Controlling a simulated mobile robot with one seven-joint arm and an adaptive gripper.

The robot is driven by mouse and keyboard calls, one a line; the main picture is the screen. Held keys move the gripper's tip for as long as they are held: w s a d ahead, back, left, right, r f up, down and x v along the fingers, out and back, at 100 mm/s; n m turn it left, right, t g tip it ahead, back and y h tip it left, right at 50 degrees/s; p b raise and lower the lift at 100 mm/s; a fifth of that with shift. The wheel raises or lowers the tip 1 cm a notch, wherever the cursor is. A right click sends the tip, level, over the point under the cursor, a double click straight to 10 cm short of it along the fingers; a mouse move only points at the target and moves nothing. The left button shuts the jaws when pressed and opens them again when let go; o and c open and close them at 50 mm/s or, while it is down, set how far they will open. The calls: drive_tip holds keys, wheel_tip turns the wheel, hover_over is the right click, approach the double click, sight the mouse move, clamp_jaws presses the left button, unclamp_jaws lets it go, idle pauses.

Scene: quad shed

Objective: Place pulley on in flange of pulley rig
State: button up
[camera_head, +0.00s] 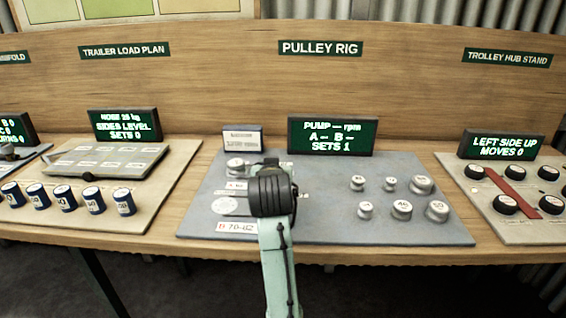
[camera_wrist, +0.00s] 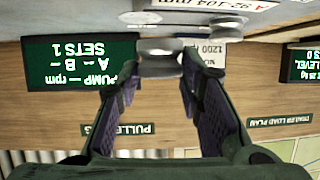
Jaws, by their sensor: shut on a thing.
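The pulley rig (camera_head: 335,226) is a grey board at the middle of the bench. Several silver pulleys stand on its right side, among them a large one (camera_head: 437,210). At its left are a silver disc or pulley (camera_head: 236,168) and a flat pale disc (camera_head: 226,206). My gripper (camera_wrist: 158,72) is shut on a grey pulley (camera_wrist: 160,64), seen between the fingertips in the wrist view, which is upside down. Another silver disc (camera_wrist: 140,18) shows close by there. In the head view my wrist hides the held pulley and part of the rig's left side. I cannot tell whether the held pulley touches anything.
A display (camera_head: 332,136) reading "PUMP — rpm, A – B –, SETS 1" and a small sign (camera_head: 243,138) stand behind the rig. The trailer load plan board (camera_head: 165,200) is to the left, the trolley hub stand (camera_head: 480,225) to the right. The board's middle is clear.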

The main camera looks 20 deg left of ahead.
drive_tip(key=w+p, duration=0.1)
drive_tip(key=w, duration=0.6)
drive_tip(key=w+p, duration=0.1)
drive_tip(key=w, duration=0.2)
drive_tip(key=shift+w+a+f+p, duration=0.35)
drive_tip(key=shift+a+f, duration=0.05)
drive_tip(key=shift+f+p, duration=0.65)
drive_tip(key=shift+f, duration=1.2)
drive_tip(key=shift+f, duration=0.1)
drive_tip(key=o, duration=1.2)
drive_tip(key=shift+r, duration=0.2)
drive_tip(key=b+v, duration=0.2)
drive_tip(key=v, duration=1)
drive_tip(key=shift+f+b, duration=0.1)
drive_tip(key=shift+b, duration=0.25)
